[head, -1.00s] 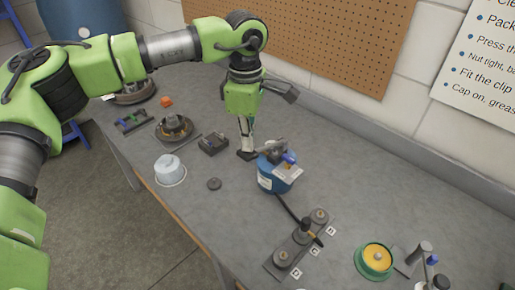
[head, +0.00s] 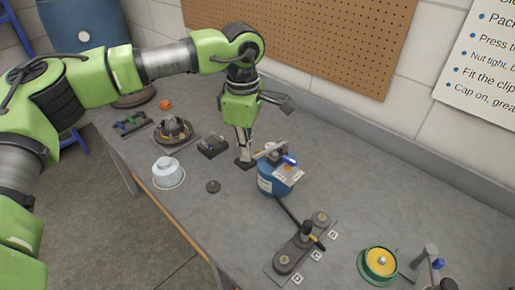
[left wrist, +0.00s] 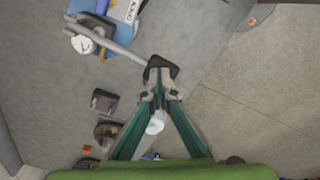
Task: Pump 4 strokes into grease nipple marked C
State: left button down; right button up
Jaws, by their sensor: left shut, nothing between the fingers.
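The blue grease pump (head: 268,184) stands on the bench with a grey lever (head: 270,150) and a blue-tipped part on top. Its black hose (head: 288,208) runs to a coupler (head: 306,229) over the middle of a dark nipple block (head: 286,262). White letter tags lie beside the block; I cannot read them surely. My left gripper (head: 244,162) is shut and empty, just left of the pump. In the left wrist view, the lever (left wrist: 118,42) reaches up to the shut fingertips (left wrist: 160,68); I cannot tell whether they touch. My right gripper is out of view.
A green and yellow wheel (head: 379,263) sits at front right. A pegboard wall (head: 310,35) bounds the back.

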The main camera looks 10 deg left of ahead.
aim_at(244, 167)
pick_arm(q)
jog(key=shift+f, duration=0.1)
jog(key=shift+s+a+f+b, duration=0.15)
jog(key=shift+s+f+b, duration=0.05)
jog(key=shift+f+b, duration=0.85)
jog(key=shift+f, duration=0.15)
jog(key=shift+f+b, duration=0.9)
jog(key=shift+f, duration=0.3)
